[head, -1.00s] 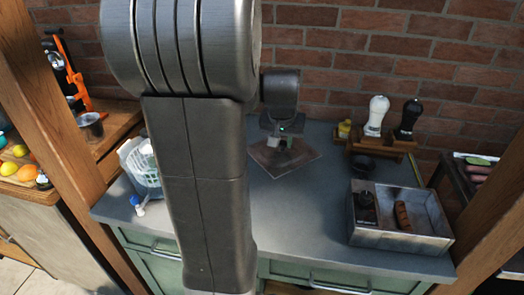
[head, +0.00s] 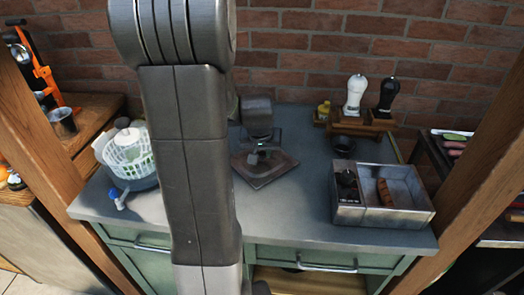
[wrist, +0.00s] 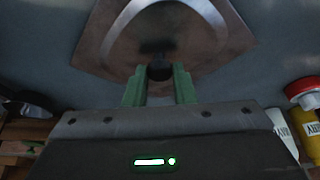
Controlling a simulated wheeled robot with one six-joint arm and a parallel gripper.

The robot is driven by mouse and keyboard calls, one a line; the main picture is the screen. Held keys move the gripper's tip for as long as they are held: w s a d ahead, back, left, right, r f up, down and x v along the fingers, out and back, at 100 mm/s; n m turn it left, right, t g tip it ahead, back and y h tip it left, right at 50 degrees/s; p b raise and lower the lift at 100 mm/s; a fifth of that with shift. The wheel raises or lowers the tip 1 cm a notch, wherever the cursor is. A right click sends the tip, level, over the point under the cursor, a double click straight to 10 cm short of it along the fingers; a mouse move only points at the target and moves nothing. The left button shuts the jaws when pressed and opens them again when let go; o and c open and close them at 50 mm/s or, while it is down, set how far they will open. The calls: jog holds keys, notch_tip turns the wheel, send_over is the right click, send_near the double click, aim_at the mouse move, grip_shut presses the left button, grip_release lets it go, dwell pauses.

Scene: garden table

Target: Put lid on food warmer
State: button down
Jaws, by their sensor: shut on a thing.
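The lid (head: 265,171) is a square, brownish metal plate near the back middle of the counter in the head view. It also shows in the wrist view (wrist: 205,65), with a round raised ring and a dark knob. My gripper (wrist: 159,82) is shut on that knob with its green fingers; it also shows in the head view (head: 262,150). I cannot tell whether the lid touches the counter. The food warmer (head: 410,213) is an open, rectangular metal box at the right of the counter. A sausage and a dark control knob show in it.
A small dark bowl (head: 343,146) stands behind the food warmer. White and black mills (head: 355,95) stand on a wooden rack (head: 362,126) at the back. A salad spinner (head: 128,155) stands at the left. The counter (head: 290,205) between lid and warmer is clear.

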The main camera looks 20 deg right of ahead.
jog(key=c, duration=1.6)
grip_release()
jog(key=shift+f, duration=0.2)
jog(key=o, duration=0.4)
jog(key=shift+r, duration=0.15)
